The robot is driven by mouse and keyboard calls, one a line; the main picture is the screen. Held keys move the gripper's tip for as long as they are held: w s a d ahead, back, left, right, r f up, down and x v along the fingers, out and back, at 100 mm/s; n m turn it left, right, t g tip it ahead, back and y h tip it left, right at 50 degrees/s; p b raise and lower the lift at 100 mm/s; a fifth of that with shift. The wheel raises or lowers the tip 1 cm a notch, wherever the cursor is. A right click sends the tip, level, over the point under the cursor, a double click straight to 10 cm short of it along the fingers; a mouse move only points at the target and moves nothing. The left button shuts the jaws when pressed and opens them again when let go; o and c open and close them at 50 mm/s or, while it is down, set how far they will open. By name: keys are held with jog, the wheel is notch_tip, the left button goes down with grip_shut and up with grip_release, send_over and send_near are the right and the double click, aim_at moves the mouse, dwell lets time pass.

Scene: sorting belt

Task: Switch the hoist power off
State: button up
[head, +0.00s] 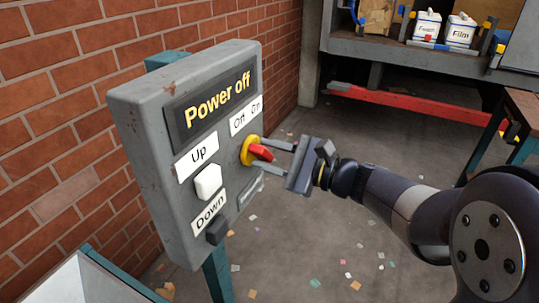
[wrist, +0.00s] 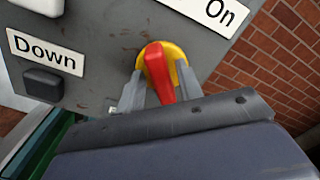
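A grey control box (head: 150,110) stands on a teal post. Its dark plate (head: 215,97) reads "Power off" in yellow. Below sits a rotary switch with a yellow base (head: 245,150) and a red handle (head: 260,153), under a label with "On" and what looks like "Off" (head: 245,116). My gripper (head: 259,157) is at the switch, its two fingers apart on either side of the red handle. In the wrist view the handle (wrist: 160,75) stands nearly upright between the fingers, with small gaps seeming to show. Finger contact with the box is unclear.
A white button (head: 208,182) labelled "Up" and a dark button (head: 217,230) labelled "Down" sit left of the switch. A brick wall (head: 60,60) is behind the box. A shelf with white containers (head: 460,30) and a red beam (head: 415,108) are at the back.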

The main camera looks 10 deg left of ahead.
jog(key=shift+o, duration=0.4)
jog(key=shift+d, duration=0.1)
jog(key=shift+d, duration=0.25)
jog(key=b+v, duration=0.1)
jog(key=v, duration=0.9)
jog(key=shift+s, duration=0.2)
jog(key=p+x, duration=0.1)
jog(key=x, duration=1)
jog(key=shift+w, duration=0.1)
jog(key=shift+d, duration=0.1)
